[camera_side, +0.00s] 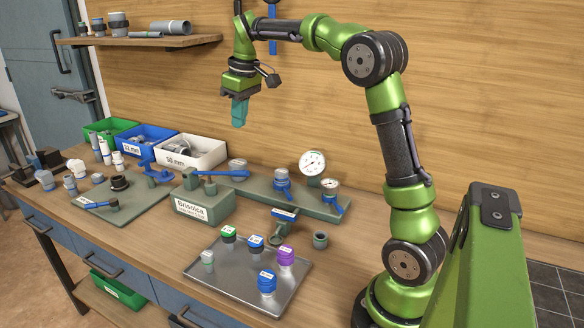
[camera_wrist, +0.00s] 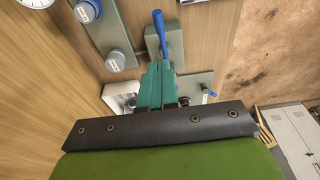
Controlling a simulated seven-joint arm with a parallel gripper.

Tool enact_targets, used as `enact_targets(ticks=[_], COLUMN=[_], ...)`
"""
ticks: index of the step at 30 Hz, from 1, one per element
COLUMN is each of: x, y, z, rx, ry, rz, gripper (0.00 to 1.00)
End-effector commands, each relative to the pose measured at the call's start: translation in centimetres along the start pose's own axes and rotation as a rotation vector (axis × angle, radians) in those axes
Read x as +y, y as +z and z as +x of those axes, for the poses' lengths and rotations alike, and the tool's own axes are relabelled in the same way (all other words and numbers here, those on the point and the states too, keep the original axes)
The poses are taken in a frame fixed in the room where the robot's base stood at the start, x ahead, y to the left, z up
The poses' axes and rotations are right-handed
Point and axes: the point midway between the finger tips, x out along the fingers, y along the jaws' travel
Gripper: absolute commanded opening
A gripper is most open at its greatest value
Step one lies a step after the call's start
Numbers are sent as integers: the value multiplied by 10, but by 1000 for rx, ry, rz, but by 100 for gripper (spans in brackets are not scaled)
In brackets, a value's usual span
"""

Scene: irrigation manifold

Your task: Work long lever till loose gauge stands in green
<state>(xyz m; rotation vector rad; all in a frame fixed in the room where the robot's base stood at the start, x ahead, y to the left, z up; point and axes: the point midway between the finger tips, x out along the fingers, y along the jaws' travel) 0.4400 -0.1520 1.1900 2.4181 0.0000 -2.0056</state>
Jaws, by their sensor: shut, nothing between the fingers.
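A long blue lever (camera_side: 224,172) sits on top of the grey-green block labelled Brisolca (camera_side: 205,205). It also shows in the wrist view (camera_wrist: 159,30), beyond my fingertips. A large white dial gauge (camera_side: 312,162) stands at the back right of the manifold plate, and a smaller dial gauge (camera_side: 330,184) is in front of it. I cannot tell which one is the loose gauge, and the needles are too small to read. Part of a dial (camera_wrist: 30,3) shows in the wrist view. My gripper (camera_side: 238,118), with teal fingers, is shut and empty, high above the bench and apart from the lever.
A metal tray (camera_side: 225,285) with several coloured caps lies at the front. Green, blue and white bins (camera_side: 205,150) stand at the back left. A plate with fittings (camera_side: 145,208) lies left of the block. A wall shelf (camera_side: 150,41) hangs behind; the air around my gripper is clear.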

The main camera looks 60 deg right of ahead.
Motion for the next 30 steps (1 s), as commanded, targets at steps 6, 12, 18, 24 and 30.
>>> enact_targets(ticks=[6,12,18,24,30], x=[-1,-1,0,0,0], y=[1,5,14,16,16], z=[49,86,106,111,111], rx=[-5,-3,1,2,2], ry=[-2,-2,0,0,0], rz=[0,0,0,0,0], gripper=[0,0,0,0,0])
